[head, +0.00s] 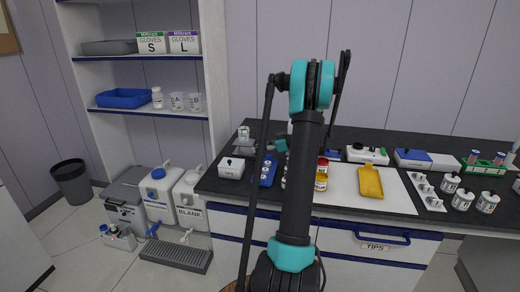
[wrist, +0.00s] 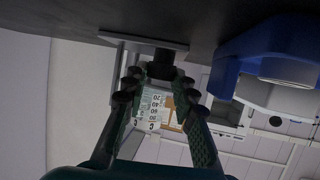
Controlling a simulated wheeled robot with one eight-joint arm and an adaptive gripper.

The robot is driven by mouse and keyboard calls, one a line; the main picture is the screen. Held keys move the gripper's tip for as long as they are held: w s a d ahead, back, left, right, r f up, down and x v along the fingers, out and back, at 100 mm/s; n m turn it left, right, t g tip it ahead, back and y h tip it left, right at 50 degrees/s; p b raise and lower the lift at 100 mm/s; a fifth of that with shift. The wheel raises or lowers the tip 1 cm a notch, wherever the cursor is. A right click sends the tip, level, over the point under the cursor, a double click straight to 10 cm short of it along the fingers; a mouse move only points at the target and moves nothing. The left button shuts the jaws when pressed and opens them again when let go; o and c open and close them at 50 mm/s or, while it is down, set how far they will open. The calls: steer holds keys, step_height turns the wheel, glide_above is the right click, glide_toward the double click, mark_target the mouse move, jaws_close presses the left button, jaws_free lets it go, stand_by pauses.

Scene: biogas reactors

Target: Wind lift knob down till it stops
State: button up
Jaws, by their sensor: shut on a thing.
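The lift knob (wrist: 163,65) is a dark, stubby piece in the upper middle of the wrist view. My gripper (wrist: 159,82) is shut on it, with one finger on each side. A grey plate of the lift (wrist: 120,38) shows right by the knob. Which way the knob is turned cannot be told. In the head view, the grey lift (head: 243,147) seems to stand at the back left of the bench. My arm hides much of that area, and the grip on the knob cannot be made out there.
A blue rack (head: 268,172) with white-capped vials stands close by; blue and white parts also show at right in the wrist view (wrist: 228,72). A white box (head: 231,168) sits at the bench's left edge.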

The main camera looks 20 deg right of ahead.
jaws_close()
steer(key=shift+w+d+n+g+y, duration=0.1)
steer(key=shift+n+g+y, duration=0.6)
steer(key=shift+n, duration=0.1)
steer(key=o, duration=1)
jaws_free()
steer(key=v, duration=1.2)
steer(key=shift+r, duration=0.1)
